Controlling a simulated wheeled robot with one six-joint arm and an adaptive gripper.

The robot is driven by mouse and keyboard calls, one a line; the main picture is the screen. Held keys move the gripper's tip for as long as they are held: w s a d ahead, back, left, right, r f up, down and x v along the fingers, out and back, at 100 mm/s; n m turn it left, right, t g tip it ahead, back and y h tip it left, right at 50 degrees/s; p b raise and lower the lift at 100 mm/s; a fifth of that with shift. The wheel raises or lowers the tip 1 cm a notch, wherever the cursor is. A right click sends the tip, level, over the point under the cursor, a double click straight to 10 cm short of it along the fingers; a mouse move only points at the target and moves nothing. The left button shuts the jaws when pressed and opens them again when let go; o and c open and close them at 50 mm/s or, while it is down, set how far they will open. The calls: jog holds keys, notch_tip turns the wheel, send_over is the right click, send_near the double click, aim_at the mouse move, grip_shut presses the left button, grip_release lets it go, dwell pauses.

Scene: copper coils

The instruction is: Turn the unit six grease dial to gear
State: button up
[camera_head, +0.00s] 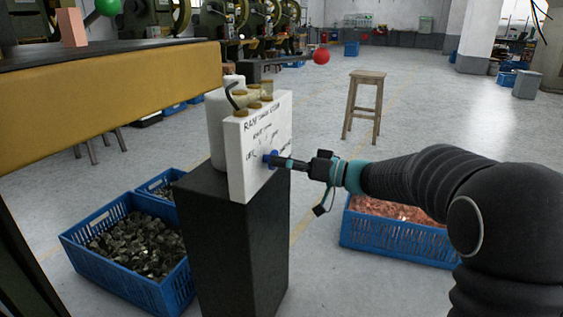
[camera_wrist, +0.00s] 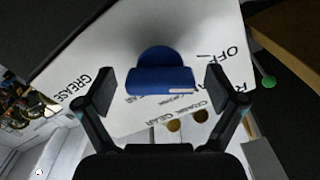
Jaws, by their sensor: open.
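The grease dial is a blue knob (camera_wrist: 160,74) with a raised bar on a white panel (camera_wrist: 75,60); the bar lies crosswise in the wrist view, with a pale strip near its right end. Black lettering surrounds it, upside down: OFF at upper right, GREASE at left, GEAR below. In the head view the dial (camera_head: 269,158) is on the front of the white panel (camera_head: 248,175). My gripper (camera_head: 281,161) is open at the dial. In the wrist view its two fingers appear on either side of the knob, with gaps; contact is not visible.
The panel stands on a dark pedestal (camera_head: 232,240). Blue crates hold dark scrap (camera_head: 178,292) at left and copper pieces (camera_head: 400,240) at right. A wooden stool (camera_head: 366,76) stands behind. A yellow-edged bench (camera_head: 110,95) is at left. Floor beyond is open.

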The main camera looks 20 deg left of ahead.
jog(key=shift+a, duration=0.35)
jog(key=c, duration=1.1)
jog(key=shift+c, duration=0.2)
